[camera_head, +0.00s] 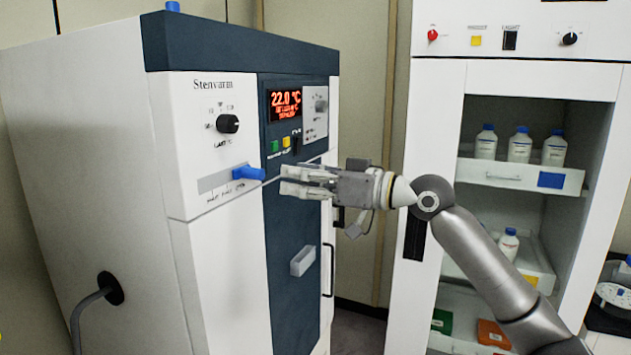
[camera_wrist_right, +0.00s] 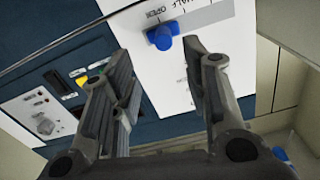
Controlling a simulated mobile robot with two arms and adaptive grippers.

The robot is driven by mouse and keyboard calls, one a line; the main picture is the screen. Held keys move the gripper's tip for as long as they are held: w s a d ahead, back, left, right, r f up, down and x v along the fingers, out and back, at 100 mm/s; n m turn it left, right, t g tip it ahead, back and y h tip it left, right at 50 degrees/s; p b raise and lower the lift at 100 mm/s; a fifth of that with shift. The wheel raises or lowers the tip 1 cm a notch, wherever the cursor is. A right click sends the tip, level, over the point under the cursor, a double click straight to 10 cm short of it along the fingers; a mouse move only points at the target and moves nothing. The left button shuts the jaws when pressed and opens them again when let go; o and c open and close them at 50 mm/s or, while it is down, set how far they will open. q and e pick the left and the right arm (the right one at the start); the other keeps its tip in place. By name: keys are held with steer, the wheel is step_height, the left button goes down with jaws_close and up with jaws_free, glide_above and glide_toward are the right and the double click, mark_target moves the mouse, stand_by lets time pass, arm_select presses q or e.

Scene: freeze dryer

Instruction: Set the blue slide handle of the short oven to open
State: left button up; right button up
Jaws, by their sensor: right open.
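The short oven (camera_head: 215,120) is white with a dark blue front strip. Its blue slide handle (camera_head: 248,173) sits at the right end of a grey horizontal track (camera_head: 214,181) on the white panel. In the right wrist view the handle (camera_wrist_right: 163,36) is beside the OPEN label, at that end of the track. My right gripper (camera_head: 284,180) is open and empty just right of the handle, in front of the oven. In the wrist view its fingertips (camera_wrist_right: 155,55) are spread just below the handle, apparently apart from it. My left gripper is not in view.
A black knob (camera_head: 228,124) is above the track. A red display (camera_head: 286,104) with green and yellow buttons is to its right. A tall white cabinet (camera_head: 435,130) with shelved bottles stands at the right. A pale handle (camera_head: 302,260) projects from the lower front.

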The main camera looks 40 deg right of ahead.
steer(key=v, duration=0.2)
steer(key=shift+s+d, duration=0.1)
steer(key=shift+s, duration=0.15)
stand_by(0.5)
